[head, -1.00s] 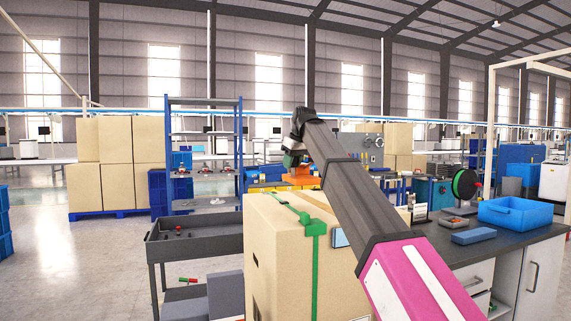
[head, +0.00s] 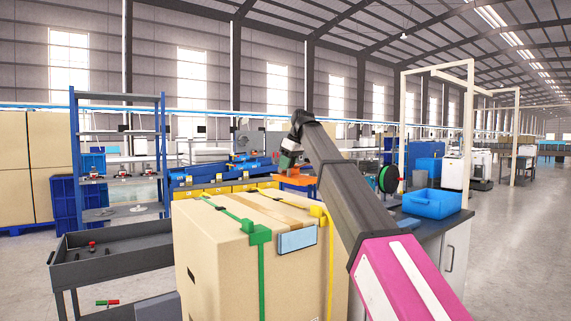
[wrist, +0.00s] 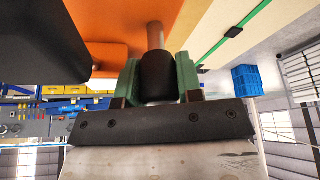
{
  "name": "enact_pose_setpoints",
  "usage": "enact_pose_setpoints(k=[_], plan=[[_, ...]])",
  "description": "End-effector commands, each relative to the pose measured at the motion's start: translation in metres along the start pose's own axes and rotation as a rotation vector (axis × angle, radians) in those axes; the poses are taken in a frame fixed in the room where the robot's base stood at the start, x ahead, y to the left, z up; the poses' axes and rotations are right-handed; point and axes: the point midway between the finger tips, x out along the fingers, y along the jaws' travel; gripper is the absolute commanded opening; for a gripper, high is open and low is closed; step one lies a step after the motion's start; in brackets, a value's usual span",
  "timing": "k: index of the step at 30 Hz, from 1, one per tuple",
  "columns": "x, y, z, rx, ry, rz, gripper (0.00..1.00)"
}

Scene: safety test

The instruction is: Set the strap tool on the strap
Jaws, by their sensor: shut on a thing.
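The strap tool (head: 297,181) is orange, held by my gripper (head: 287,164) above the far side of the cardboard box's top. In the wrist view, the green fingers of my gripper (wrist: 158,72) are shut on its black handle, and the orange body (wrist: 130,22) fills the upper middle. A green strap (head: 229,212) runs over the box and down its front past a green corner piece; it also shows in the wrist view (wrist: 235,32). A yellow strap (head: 331,262) runs down the box farther right. The tool appears apart from both straps.
The large cardboard box (head: 215,262) stands close in front, with a pale blue label (head: 297,239). A dark grey cart (head: 115,255) is at its left. A workbench with a blue bin (head: 432,203) is at right. Open floor lies far right.

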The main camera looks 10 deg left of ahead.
Motion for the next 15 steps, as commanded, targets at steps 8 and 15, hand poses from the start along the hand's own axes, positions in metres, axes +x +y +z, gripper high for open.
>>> enact_pose_setpoints(k=[8, 15], plan=[[0.013, 0.0, 0.005, 0.0, 0.0, 0.0, 0.0], [0.026, -0.001, 0.011, 0.001, 0.001, 0.001, 0.0]])
